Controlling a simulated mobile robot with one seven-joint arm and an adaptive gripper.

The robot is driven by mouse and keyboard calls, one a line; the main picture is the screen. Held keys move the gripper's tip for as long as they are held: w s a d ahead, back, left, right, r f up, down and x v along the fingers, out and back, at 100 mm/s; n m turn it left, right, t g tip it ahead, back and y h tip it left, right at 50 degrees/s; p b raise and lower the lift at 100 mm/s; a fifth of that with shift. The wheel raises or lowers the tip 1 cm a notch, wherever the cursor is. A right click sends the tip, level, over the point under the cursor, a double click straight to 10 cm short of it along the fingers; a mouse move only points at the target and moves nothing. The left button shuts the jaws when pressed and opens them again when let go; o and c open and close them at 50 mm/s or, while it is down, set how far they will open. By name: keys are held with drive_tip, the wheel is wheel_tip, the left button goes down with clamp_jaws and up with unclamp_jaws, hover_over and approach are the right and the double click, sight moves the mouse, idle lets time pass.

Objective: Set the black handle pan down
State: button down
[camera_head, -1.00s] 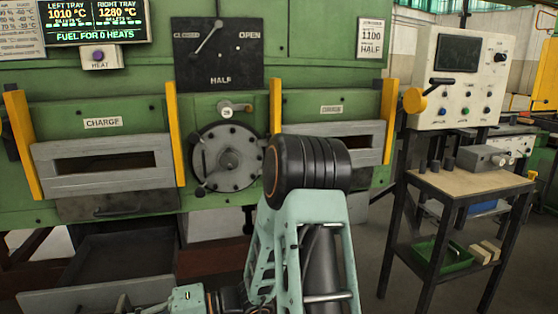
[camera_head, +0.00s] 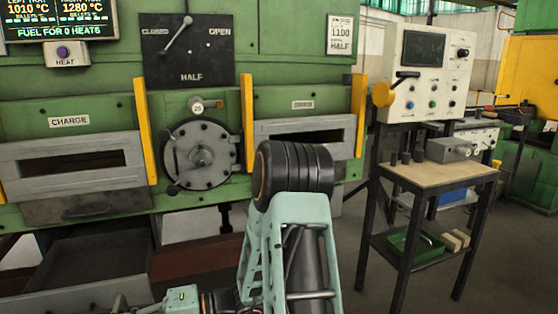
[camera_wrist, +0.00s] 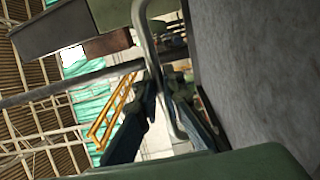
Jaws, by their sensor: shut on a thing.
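In the wrist view, my gripper (camera_wrist: 164,115) has its two dark fingers close together around a bent grey metal rod (camera_wrist: 147,45), which looks like a handle. A large grey flat surface (camera_wrist: 255,70) fills the right side there; I cannot tell whether it is the pan's wall. In the head view my gripper is out of sight, and no pan with a black handle can be made out for certain. A dark open tray (camera_head: 95,262) with a grey front rim is at the lower left, below the furnace; I cannot tell whether it is the pan.
The green furnace front has a left charge opening (camera_head: 70,168), a right one (camera_head: 305,140), yellow posts (camera_head: 146,130) and a round bolted hatch (camera_head: 202,155). A small worktable (camera_head: 440,175) with blocks and a grey device stands right, before a white control panel (camera_head: 428,85). Floor shows beyond it.

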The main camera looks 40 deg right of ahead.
drive_tip(key=w+d+f+m+t+b, duration=0.1)
drive_tip(key=d+f, duration=0.1)
drive_tip(key=d, duration=0.1)
drive_tip(key=w+d+f+t+h+b, duration=0.1)
drive_tip(key=d+f+b, duration=0.1)
drive_tip(key=d+f, duration=0.1)
drive_tip(key=w+d+f+m+t+h+b, duration=0.1)
drive_tip(key=d+f, duration=0.1)
drive_tip(key=d, duration=0.2)
drive_tip(key=shift+d+f+m+t+b, duration=0.1)
drive_tip(key=shift+f+m+t+b, duration=0.2)
drive_tip(key=shift+f+b, duration=0.1)
drive_tip(key=r+p, duration=0.1)
drive_tip(key=p, duration=0.1)
drive_tip(key=r+p, duration=0.1)
drive_tip(key=r, duration=0.1)
drive_tip(key=shift+a+r+p, duration=0.2)
drive_tip(key=shift+r+p, duration=0.05)
drive_tip(key=shift+p, duration=0.1)
wheel_tip(320, 180, up, 20)
drive_tip(key=m+t+h+p, duration=0.5)
drive_tip(key=p, duration=2.1)
drive_tip(key=shift+d+r+h+p, duration=0.2)
drive_tip(key=shift+r+h+p, duration=0.05)
drive_tip(key=shift+h+p, duration=0.15)
drive_tip(key=shift+d, duration=0.1)
